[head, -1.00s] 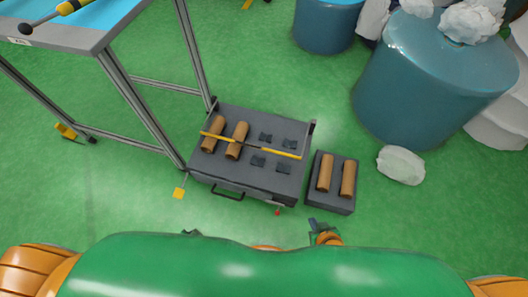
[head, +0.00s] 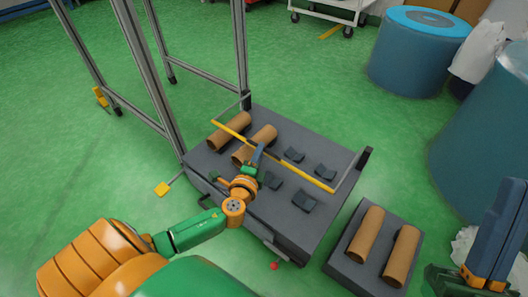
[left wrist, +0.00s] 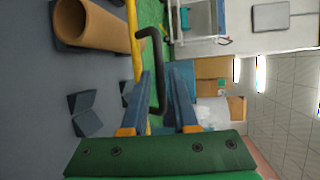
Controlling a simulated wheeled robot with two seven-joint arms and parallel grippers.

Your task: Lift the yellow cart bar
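The yellow cart bar (head: 275,158) runs slantwise above the dark grey cart (head: 225,176), joined to grey arms at its ends. In the left wrist view the yellow bar (left wrist: 133,30) passes by the left finger. My left gripper (head: 257,154) reaches over the cart, close to the middle of the bar. In the left wrist view my left gripper (left wrist: 164,72) has its fingers apart. I cannot tell whether they touch the bar. My right gripper (head: 508,190) is at the right edge, away from the cart, partly cut off; its finger gap is unclear.
Brown rolls (head: 229,131) and black holders (head: 325,172) lie on the cart. A grey box with two rolls (head: 350,263) stands at its right. A metal frame (head: 146,80) rises behind left. Blue bins (head: 415,55) stand at the right. Green floor (head: 320,90) behind the cart is clear.

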